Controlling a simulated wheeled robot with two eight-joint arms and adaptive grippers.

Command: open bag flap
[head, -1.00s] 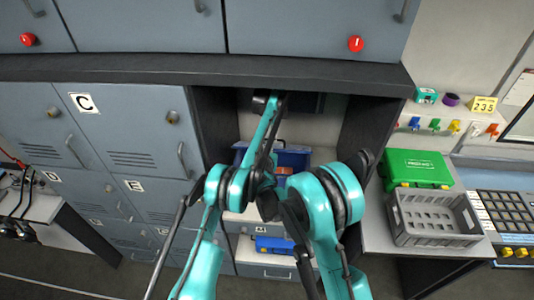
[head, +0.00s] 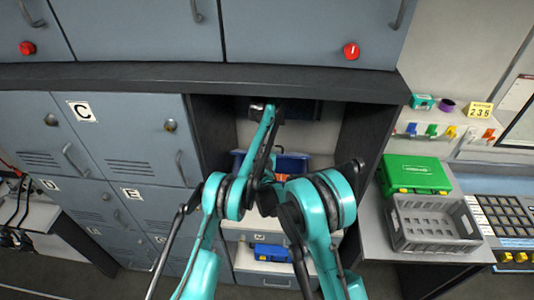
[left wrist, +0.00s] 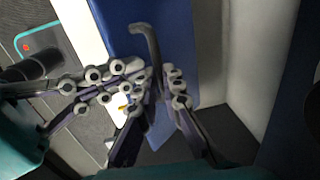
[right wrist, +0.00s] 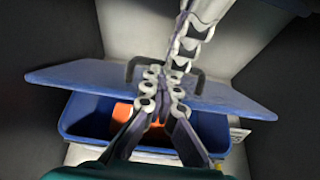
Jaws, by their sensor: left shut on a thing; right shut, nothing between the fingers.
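The blue bag (right wrist: 85,140) sits in a shelf recess, seen partly behind my arms in the head view (head: 292,168). Its blue flap (right wrist: 75,78) is raised above the body in the right wrist view, with a gap below it. A dark bent handle (left wrist: 145,45) is on the flap. My left gripper (left wrist: 158,92) is shut on the handle; the exact contact is partly hidden by the fingers. My right gripper (right wrist: 162,85) is shut and empty, in front of the flap's near edge; whether it touches the flap is unclear. An orange item (right wrist: 124,112) shows inside the bag.
Dark side walls (head: 368,140) bound the recess closely. On the right counter are a green case (head: 415,173) and a grey crate (head: 435,222). Grey lockers (head: 135,130) stand at left.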

